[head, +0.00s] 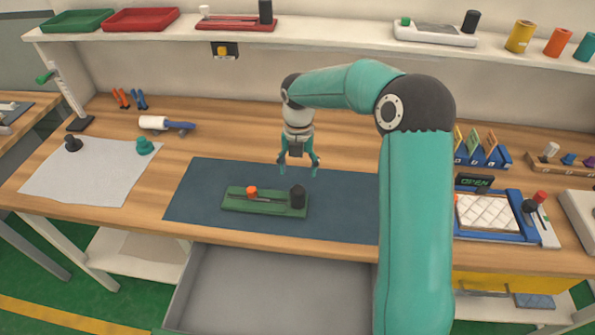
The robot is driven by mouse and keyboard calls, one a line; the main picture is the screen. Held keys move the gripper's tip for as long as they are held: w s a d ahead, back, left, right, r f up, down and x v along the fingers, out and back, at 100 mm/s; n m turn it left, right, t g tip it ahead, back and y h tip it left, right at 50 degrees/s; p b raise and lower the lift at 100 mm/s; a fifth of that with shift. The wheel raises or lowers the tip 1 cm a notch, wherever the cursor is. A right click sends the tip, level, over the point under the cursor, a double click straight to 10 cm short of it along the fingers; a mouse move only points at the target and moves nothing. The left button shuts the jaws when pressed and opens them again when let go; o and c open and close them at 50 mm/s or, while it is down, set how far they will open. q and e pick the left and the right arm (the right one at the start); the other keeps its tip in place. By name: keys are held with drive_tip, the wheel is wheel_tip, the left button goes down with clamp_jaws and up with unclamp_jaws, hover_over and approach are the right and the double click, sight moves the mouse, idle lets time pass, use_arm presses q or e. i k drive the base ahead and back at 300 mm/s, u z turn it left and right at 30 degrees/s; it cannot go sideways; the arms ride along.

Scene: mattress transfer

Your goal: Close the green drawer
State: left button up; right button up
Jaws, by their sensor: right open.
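The drawer (268,292) under the front edge of the workbench is pulled out, with its empty grey inside facing up. Its front panel is at or below the bottom edge of the head view, so little of it shows. My right gripper (298,170) hangs above the dark blue mat, behind a green slide fixture, pointing down. Its two teal fingers are spread with nothing between them. It is well back from the drawer and higher than it. My right arm hides the drawer's right side. My left gripper is not in view.
The green slide fixture (264,201) with an orange knob and black post lies on the blue mat (350,205). A white cloth (95,178) lies left. A blue tray (480,230) and a yellow drawer (512,283) are right. A shelf (330,38) spans the back.

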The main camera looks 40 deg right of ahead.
sight(221, 289)
drive_tip(key=k, duration=1.45)
